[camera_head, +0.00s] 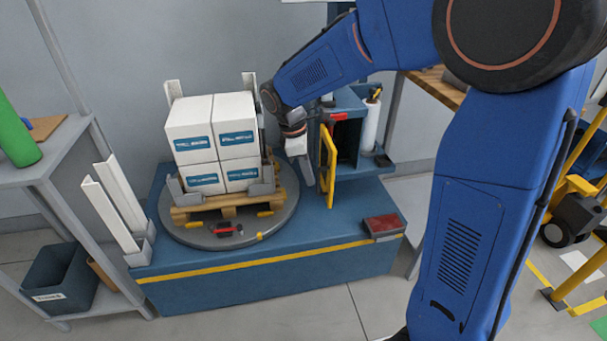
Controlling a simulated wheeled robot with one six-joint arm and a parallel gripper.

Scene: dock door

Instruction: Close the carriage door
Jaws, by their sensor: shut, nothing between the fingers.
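The carriage (348,103) is a blue box on the right part of the blue base, with a dark opening in its front. Its yellow-edged door (329,166) stands open, swung out towards the camera, seen nearly edge-on. My gripper (308,181) points down just left of the door, between it and the loaded pallet. Its fingers are shut and empty. I cannot tell whether they touch the door.
White boxes (213,142) stand on a wooden pallet (229,202) on a round grey turntable (196,235), close left of my gripper. A white roll (370,126) stands right of the carriage. A dark red block (383,224) lies at the base's front right corner.

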